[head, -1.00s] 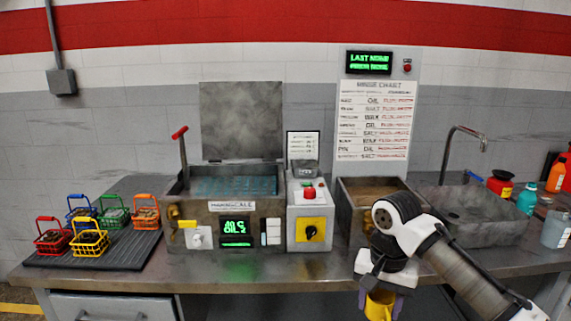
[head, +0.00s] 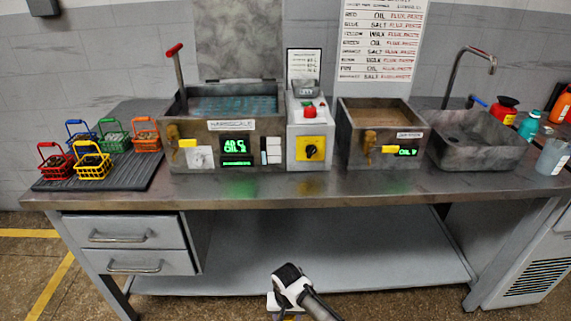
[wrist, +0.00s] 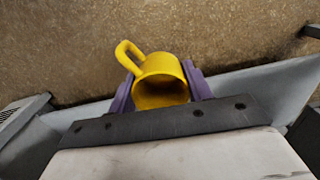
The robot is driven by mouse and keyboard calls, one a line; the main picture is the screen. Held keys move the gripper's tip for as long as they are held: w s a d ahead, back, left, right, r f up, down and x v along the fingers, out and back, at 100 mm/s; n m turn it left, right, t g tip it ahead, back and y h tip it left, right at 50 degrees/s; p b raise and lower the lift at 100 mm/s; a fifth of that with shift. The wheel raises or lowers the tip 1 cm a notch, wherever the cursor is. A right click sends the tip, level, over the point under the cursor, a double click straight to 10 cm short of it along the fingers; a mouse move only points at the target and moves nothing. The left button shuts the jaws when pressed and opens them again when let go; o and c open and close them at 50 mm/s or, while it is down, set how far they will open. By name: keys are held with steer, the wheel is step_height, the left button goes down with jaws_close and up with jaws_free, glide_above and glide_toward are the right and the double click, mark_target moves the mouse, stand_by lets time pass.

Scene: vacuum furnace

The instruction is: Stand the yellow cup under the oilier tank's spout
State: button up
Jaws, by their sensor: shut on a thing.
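The yellow cup (wrist: 165,70) is between the two purple fingers of my gripper (wrist: 160,88) in the wrist view, with its handle toward the upper left. My gripper is shut on it. In the head view my gripper (head: 284,314) is low at the bottom edge, in front of the bench, and the cup is mostly hidden. The left tank (head: 225,125) has a brass spout (head: 173,133) and a green display reading about "40 C" and "OIL", the last mark unclear. The right tank (head: 380,130) has a brass spout (head: 369,143) and a green display with "OIL" and an unclear mark.
Several coloured baskets (head: 94,165) stand on a dark ribbed mat (head: 130,178) at the left. A control box (head: 309,130) stands between the tanks. A sink (head: 470,140) and bottles are at the right. A narrow bench strip (head: 300,187) before the tanks is clear.

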steer(key=shift+s+a+f, duration=0.1)
steer(key=shift+a+f, duration=0.1)
steer(key=shift+a, duration=0.15)
steer(key=shift+d, duration=0.1)
stand_by(0.3)
steer(key=shift+d, duration=0.1)
stand_by(1.0)
